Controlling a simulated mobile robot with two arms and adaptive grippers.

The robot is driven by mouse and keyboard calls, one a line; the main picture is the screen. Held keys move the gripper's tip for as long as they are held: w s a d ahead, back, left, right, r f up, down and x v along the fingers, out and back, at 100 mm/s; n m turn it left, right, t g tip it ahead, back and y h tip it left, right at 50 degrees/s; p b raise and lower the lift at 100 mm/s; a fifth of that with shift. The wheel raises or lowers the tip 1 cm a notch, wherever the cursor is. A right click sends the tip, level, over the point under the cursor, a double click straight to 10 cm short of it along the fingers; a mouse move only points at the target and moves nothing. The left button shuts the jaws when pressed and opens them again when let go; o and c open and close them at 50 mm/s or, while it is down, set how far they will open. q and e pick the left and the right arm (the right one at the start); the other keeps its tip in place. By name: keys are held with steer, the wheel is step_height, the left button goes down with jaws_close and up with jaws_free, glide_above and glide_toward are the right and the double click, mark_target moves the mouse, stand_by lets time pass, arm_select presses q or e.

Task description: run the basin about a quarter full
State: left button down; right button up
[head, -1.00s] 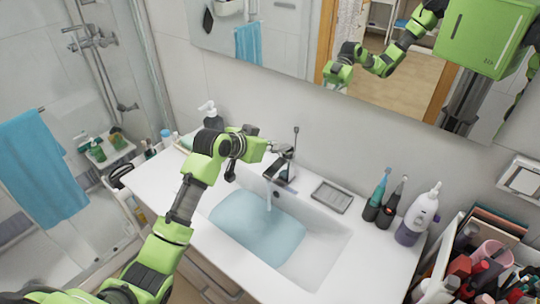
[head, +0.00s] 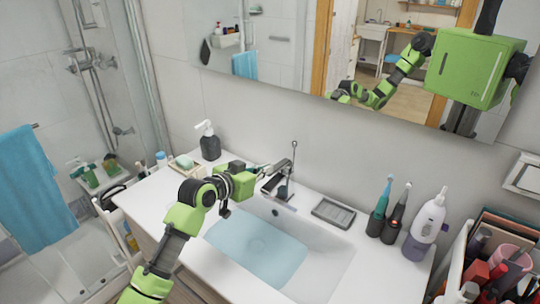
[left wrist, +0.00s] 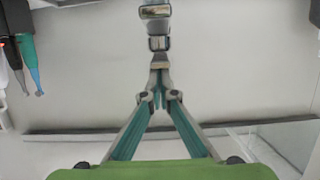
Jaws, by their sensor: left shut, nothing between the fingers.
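The white basin (head: 335,262) holds a shallow pool of pale blue water (head: 258,248) over its floor. The chrome faucet (head: 278,188) stands at the basin's back edge, and no stream shows under its spout. My left gripper (head: 264,171) is shut and empty, just left of the faucet's upper part. In the left wrist view, the fingertips (left wrist: 158,92) are together and the faucet's chrome part (left wrist: 156,28) lies just beyond them. I cannot tell whether they touch it. My right gripper is not in view.
A grey soap dish (head: 334,212), two electric toothbrushes (head: 378,212) and a white-purple bottle (head: 425,228) stand right of the faucet. A dark soap dispenser (head: 209,145) and a tray with green soap (head: 184,163) stand left. A mirror (head: 290,60) covers the back wall.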

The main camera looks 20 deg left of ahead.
arm_select(q)
steer(key=shift+w+r+p, duration=0.1)
steer(key=shift+r+p, duration=0.3)
step_height(320, 180, up, 4)
steer(key=p, duration=0.3)
steer(key=shift+w+p, duration=0.15)
steer(key=shift+p, duration=0.15)
steer(key=b+v, duration=0.3)
steer(key=v, duration=0.7)
steer(key=shift+f+b, duration=0.25)
steer(key=shift+b, duration=0.1)
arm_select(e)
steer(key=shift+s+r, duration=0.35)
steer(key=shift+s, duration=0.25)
